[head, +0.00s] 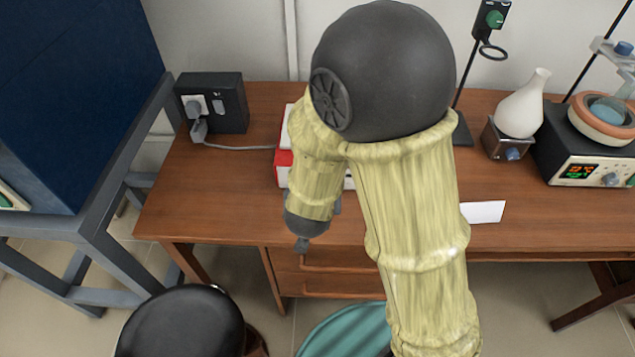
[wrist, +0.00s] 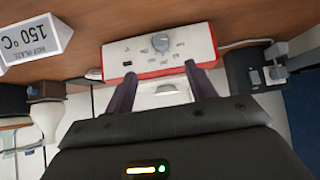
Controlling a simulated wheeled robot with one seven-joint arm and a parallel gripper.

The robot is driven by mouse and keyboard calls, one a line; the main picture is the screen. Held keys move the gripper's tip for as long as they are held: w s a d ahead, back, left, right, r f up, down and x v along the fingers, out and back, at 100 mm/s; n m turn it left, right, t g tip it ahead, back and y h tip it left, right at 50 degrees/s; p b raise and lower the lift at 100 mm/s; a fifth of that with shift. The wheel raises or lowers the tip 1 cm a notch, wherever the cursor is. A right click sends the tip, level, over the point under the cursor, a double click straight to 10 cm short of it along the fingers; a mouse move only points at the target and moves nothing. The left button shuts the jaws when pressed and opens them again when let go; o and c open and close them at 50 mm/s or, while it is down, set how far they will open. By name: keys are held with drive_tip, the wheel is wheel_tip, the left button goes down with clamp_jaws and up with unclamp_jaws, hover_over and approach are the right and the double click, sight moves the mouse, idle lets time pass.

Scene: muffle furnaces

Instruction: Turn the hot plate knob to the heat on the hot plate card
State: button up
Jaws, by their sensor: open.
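The hot plate shows in the wrist view as a white panel with a red border (wrist: 118,56). A grey round knob (wrist: 160,42) sits on the panel among small printed marks, too small to read. In the head view my arm hides most of the hot plate, leaving a red corner (head: 284,160). The hot plate card (wrist: 38,42) reads "HOT PLATE 150 °C" upside down in the wrist view; it also stands on the desk in the head view (head: 484,212). My gripper (wrist: 160,72) is open and empty, its two dark fingers apart, pointing toward the panel below the knob.
A black socket box (head: 213,102) with a plug and cable stands at the desk's left. A white flask (head: 521,105) on a small heater and a unit with a lit display (head: 588,172) stand at the right. A black stool (head: 182,325) is in front.

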drive_tip(key=x, duration=1.4)
drive_tip(key=shift+s, duration=0.1)
drive_tip(key=c, duration=1)
